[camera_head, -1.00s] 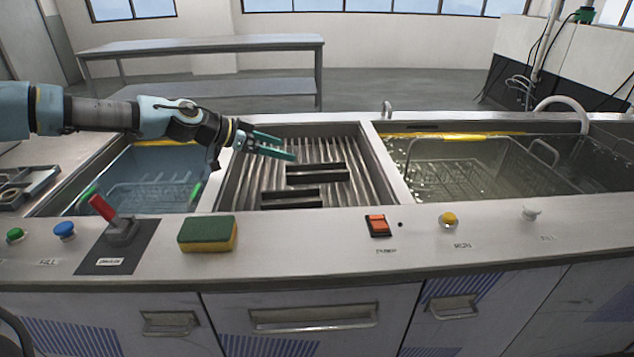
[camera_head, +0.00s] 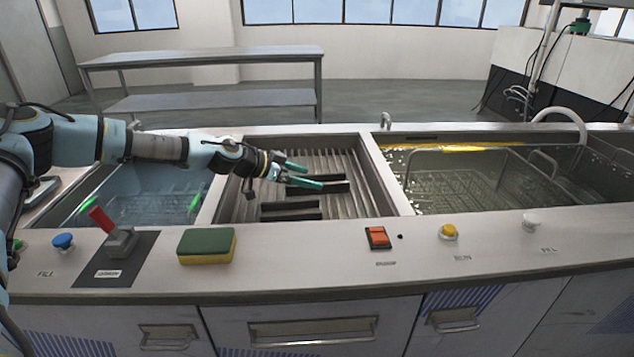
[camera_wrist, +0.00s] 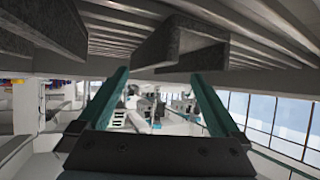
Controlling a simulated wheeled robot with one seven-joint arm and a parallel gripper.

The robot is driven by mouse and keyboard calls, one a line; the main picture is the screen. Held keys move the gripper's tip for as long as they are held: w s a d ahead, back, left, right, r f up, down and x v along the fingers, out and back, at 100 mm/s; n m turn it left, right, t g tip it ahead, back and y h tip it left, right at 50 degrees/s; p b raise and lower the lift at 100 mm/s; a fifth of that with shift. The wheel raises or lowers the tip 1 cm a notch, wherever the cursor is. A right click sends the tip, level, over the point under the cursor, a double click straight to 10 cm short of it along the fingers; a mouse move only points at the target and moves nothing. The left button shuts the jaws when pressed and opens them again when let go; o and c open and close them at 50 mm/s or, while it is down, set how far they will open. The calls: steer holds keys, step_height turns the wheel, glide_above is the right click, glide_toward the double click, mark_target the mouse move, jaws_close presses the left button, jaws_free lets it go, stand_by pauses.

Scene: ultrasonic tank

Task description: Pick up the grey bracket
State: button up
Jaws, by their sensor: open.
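Two dark grey channel-shaped brackets lie on the ribbed drain rack (camera_head: 345,205) in the middle bay. The farther bracket (camera_head: 335,187) is partly hidden behind a finger; the nearer bracket (camera_head: 291,215) lies in front of it. My gripper (camera_head: 312,177) is open and empty, its green fingers pointing right, over or beside the farther bracket. In the wrist view, which looks upside down, one bracket (camera_wrist: 172,42) shows near the fingertips, and another (camera_wrist: 45,25) is at the upper left. I cannot tell whether a finger touches a bracket.
A blue tank with a basket (camera_head: 150,205) is on the left. A water-filled tank with a wire basket (camera_head: 460,150) is on the right. The front panel carries a sponge (camera_head: 207,246), a red lever (camera_head: 102,219), an orange switch (camera_head: 377,237) and knobs. Metal rims divide the bays.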

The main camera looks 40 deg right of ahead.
steer(key=shift+x, duration=1.15)
jaws_close()
